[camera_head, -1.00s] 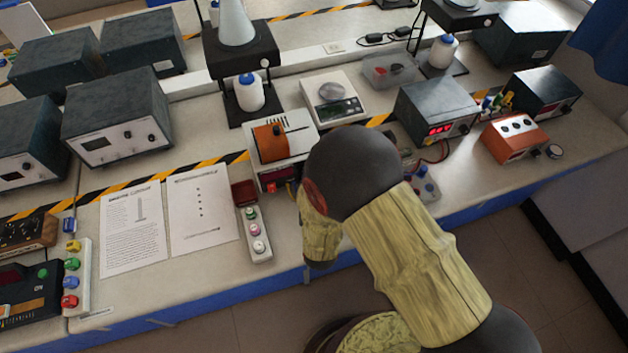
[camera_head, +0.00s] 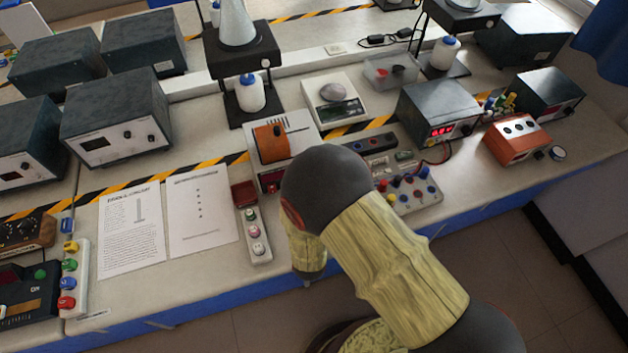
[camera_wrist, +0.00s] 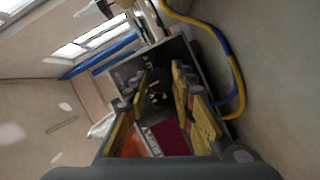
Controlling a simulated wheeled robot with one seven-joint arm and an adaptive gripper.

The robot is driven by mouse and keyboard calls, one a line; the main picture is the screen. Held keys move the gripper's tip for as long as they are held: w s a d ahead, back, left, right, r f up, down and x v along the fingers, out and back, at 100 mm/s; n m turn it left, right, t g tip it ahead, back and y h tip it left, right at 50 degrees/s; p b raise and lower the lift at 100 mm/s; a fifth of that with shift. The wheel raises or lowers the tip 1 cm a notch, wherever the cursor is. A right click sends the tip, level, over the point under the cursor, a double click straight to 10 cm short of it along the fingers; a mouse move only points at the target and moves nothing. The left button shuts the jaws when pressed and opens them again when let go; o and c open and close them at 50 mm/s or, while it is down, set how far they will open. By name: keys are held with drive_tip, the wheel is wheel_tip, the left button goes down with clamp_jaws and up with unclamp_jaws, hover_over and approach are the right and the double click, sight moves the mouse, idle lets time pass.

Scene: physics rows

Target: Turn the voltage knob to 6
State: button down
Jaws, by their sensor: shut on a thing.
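The power supply (camera_head: 297,134) is a pale box with an orange part on top and a red display low on its front, beside my arm in the head view. In the wrist view its dark front panel (camera_wrist: 181,52) with white markings shows beyond my fingers, with a red display area (camera_wrist: 168,138) near the bottom. The dark round knob (camera_wrist: 158,88) sits between the yellow finger pads of my gripper (camera_wrist: 157,96), which is shut on it. The markings are too small to read, so the knob's setting cannot be told. My arm hides the gripper in the head view.
A strip with coloured buttons (camera_head: 255,232) stands left of my arm. A board with coloured knobs (camera_head: 415,192) lies to its right, near a grey supply with red digits (camera_head: 440,112). In the wrist view, blue and yellow cables (camera_wrist: 232,60) curve past the right side.

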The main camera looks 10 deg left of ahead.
drive_tip(key=shift+a+r, duration=0.1)
drive_tip(key=c, duration=1.5)
unclamp_jaws()
drive_tip(key=shift+s, duration=0.1)
drive_tip(key=v, duration=1.1)
drive_tip(key=shift+s, duration=0.4)
drive_tip(key=shift+w, duration=0.1)
